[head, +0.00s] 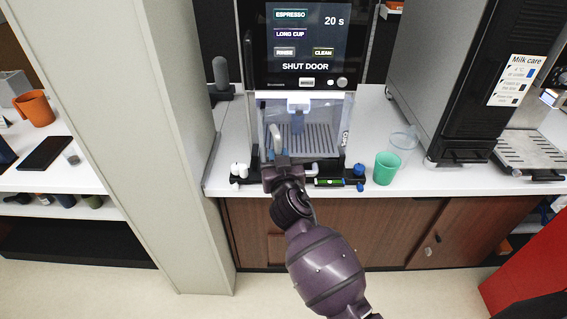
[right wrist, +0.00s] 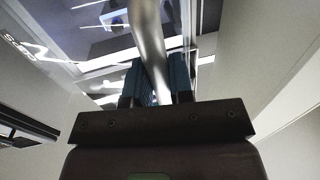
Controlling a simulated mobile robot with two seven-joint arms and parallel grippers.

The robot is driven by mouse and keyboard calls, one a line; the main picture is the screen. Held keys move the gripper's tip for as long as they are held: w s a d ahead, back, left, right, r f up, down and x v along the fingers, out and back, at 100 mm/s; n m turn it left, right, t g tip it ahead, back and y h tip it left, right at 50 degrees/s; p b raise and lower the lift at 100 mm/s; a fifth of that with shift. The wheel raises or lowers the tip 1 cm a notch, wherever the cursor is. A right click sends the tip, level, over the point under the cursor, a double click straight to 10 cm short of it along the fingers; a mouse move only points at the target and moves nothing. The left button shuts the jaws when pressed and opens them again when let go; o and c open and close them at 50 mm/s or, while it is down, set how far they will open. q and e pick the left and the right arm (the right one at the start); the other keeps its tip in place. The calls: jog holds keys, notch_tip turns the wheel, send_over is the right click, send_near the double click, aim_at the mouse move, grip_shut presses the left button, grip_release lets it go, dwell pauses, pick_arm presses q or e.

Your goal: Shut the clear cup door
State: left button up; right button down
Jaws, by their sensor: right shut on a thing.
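The coffee machine's cup bay (head: 312,140) is in the middle of the head view, with a drip grid inside. The clear cup door (head: 345,125) is hard to make out against the bay, and I cannot tell how far it stands open. The screen (head: 306,40) above reads "SHUT DOOR" and "20 s". My right gripper (head: 277,160) is at the bay's front left. In the right wrist view, its blue fingers (right wrist: 157,85) are shut on a curved silver handle (right wrist: 150,45). My left gripper is not in view.
A green cup (head: 386,168) and a clear cup (head: 404,142) stand on the counter right of the bay. Small fittings (head: 340,182) line the machine's front edge. A pale pillar (head: 140,120) stands close on the left. A milk unit (head: 450,80) stands at the right.

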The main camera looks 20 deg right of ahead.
aim_at(264, 148)
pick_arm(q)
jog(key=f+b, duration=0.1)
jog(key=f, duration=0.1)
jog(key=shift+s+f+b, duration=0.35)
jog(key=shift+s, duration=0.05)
pick_arm(e)
jog(key=w, duration=0.1)
jog(key=w+a, duration=0.1)
jog(key=w, duration=0.1)
jog(key=shift+w+a, duration=0.3)
jog(key=shift+w+a+f+b, duration=0.15)
jog(key=shift+w+b, duration=0.35)
jog(key=shift+w, duration=0.5)
jog(key=shift+w+a+r+b, duration=0.1)
jog(key=shift+w+a+b, duration=0.15)
jog(key=shift+w+b, duration=0.5)
jog(key=c, duration=1)
grip_release()
jog(key=shift+w+p, duration=0.1)
jog(key=shift+p, duration=0.25)
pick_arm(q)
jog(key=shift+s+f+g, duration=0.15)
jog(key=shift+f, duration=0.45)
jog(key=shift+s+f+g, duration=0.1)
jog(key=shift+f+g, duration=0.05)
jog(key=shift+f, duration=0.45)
pick_arm(e)
jog(key=shift+o, duration=0.4)
